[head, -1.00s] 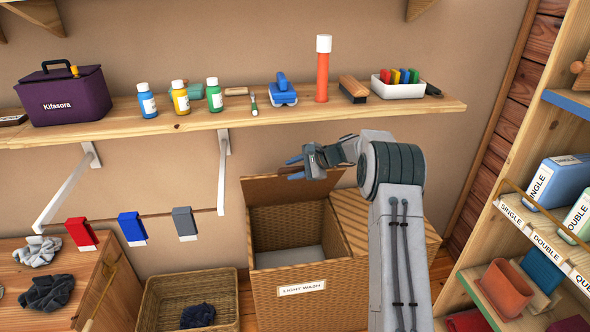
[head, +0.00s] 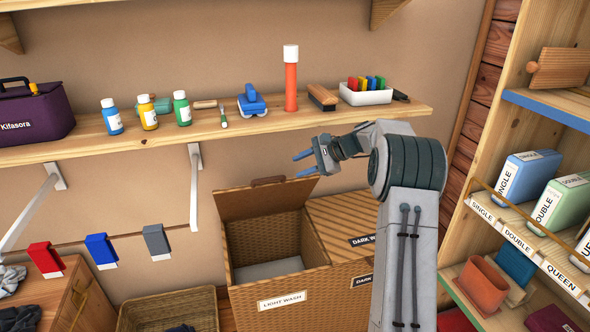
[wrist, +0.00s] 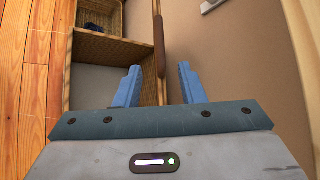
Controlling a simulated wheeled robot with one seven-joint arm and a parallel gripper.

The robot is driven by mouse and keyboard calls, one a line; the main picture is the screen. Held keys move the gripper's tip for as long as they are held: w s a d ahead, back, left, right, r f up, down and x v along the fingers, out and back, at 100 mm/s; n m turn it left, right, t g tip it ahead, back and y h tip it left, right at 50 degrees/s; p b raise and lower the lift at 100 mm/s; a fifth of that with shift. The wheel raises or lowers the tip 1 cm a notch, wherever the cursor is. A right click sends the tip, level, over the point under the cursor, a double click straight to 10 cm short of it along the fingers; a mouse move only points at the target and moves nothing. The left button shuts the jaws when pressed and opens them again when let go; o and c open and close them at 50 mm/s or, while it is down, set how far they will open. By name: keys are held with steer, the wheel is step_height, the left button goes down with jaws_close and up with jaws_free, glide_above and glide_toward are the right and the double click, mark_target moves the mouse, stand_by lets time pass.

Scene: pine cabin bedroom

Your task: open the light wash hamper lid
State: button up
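The light wash hamper (head: 283,282) is a woven box with a "LIGHT WASH" label on its front, in the lower middle of the head view. Its lid (head: 266,199) stands raised at the back, and the inside is open to view with a pale bottom. A dark handle (head: 268,181) sits on the lid's top edge. In the wrist view the lid shows edge-on (wrist: 159,55). My gripper (head: 303,164) is open and empty, above and right of the lid's top edge, with its blue fingers apart. It does not appear to touch the lid.
The dark wash hamper (head: 345,222) adjoins on the right with its lid down. A wall shelf (head: 350,117) with bottles and brushes runs above. A bedding rack (head: 560,113) stands at the right. A wicker basket (head: 170,300) sits at the left.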

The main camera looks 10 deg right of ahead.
steer(key=shift+f, duration=0.15)
steer(key=c, duration=0.6)
steer(key=s+f+m+y, duration=0.1)
steer(key=f+m, duration=0.1)
steer(key=m, duration=0.1)
steer(key=s+f+m+y+b, duration=0.1)
steer(key=f+m, duration=0.2)
steer(key=s+a+f+m+y+b, duration=0.1)
steer(key=f+m+y, duration=0.1)
steer(key=m, duration=0.1)
steer(key=shift+s+f, duration=0.25)
steer(key=shift+s, duration=0.1)
jaws_close()
steer(key=s+d+f+m+t+y+b, duration=0.3)
steer(key=f+m+t, duration=0.4)
steer(key=m, duration=1)
steer(key=w+a+r, duration=0.5)
steer(key=w+a, duration=0.2)
steer(key=w, duration=0.2)
steer(key=shift+r+t+h+p, duration=0.3)
steer(key=shift+r+t+p, duration=0.05)
steer(key=shift+t+p, duration=0.05)
